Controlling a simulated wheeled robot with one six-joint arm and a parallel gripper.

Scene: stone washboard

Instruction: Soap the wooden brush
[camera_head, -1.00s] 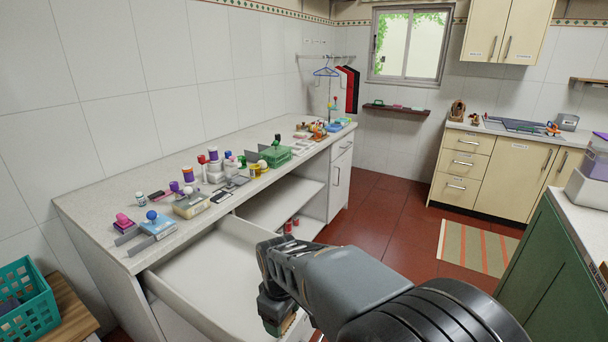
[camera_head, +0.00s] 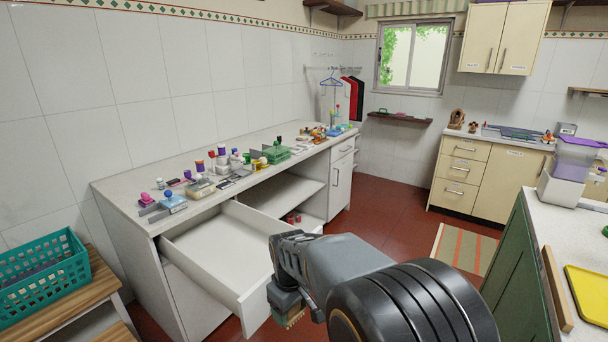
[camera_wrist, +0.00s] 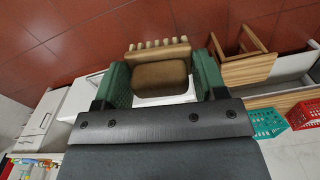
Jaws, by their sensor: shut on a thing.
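My gripper (camera_wrist: 162,82) is shut on the wooden brush (camera_wrist: 160,76), seen in the wrist view between two green fingers. The brush has a brown back and a row of pale bristles along its far edge. In the head view, my gripper (camera_head: 284,302) hangs low in front of the open drawer, and a small part of the brush (camera_head: 293,318) shows beneath it. I cannot make out a soap for certain among the small items on the counter.
The long counter (camera_head: 130,187) holds many small items. Its wide drawer (camera_head: 215,245) stands open and empty. A teal basket (camera_head: 45,280) sits on a wooden stand at left. A green cabinet (camera_head: 520,270) with a yellow tray (camera_head: 588,292) stands at right. Red floor lies between.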

